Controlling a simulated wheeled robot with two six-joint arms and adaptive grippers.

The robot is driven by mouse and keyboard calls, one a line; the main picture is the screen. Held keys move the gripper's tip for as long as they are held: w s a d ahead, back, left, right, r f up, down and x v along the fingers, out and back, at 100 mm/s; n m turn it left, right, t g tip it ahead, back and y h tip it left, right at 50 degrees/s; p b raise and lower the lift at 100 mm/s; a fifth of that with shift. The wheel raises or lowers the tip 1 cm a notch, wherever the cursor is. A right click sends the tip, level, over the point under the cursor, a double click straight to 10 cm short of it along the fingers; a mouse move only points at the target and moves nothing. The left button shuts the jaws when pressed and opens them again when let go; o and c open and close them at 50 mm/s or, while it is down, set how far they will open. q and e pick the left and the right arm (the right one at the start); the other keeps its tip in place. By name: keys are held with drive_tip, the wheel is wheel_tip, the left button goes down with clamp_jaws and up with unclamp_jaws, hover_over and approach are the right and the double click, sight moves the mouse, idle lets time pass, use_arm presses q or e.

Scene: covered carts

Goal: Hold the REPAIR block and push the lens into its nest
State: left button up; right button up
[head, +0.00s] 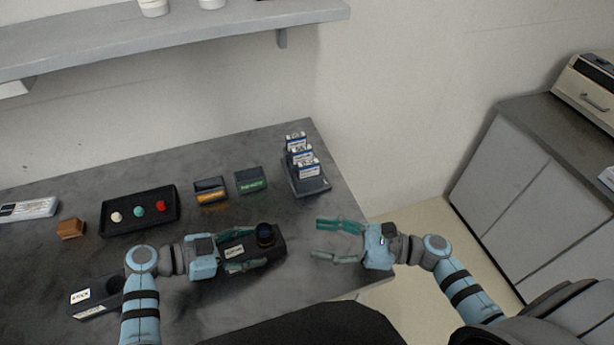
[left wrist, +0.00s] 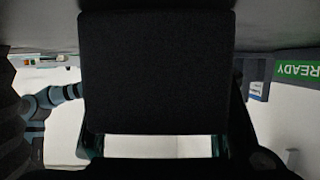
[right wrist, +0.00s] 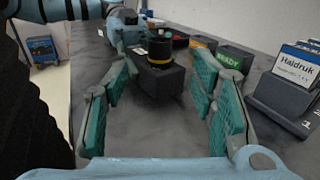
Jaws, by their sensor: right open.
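The REPAIR block (head: 275,252) is a dark block with a white label, near the table's front right. The lens (head: 265,235), a dark cylinder with a yellow ring low on it, stands upright at the block's right end; it also shows in the right wrist view (right wrist: 160,50). How deep it sits in the nest I cannot tell. My left gripper (head: 243,251) is shut on the block from the left, one finger on each side. The block fills the left wrist view (left wrist: 155,70). My right gripper (head: 338,240) is open and empty, right of the block, facing the lens.
A STOCK block (head: 90,309) lies at the front left. A black tray (head: 108,216) holds small coloured pieces. Orange-labelled (head: 211,191) and green READY (head: 250,180) holders stand behind the block. A card rack (head: 318,187) stands near the table's right edge.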

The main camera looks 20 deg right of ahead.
use_arm(q)
drive_tip(key=o, duration=0.3)
drive_tip(key=shift+o, duration=0.2)
drive_tip(key=shift+a, duration=0.1)
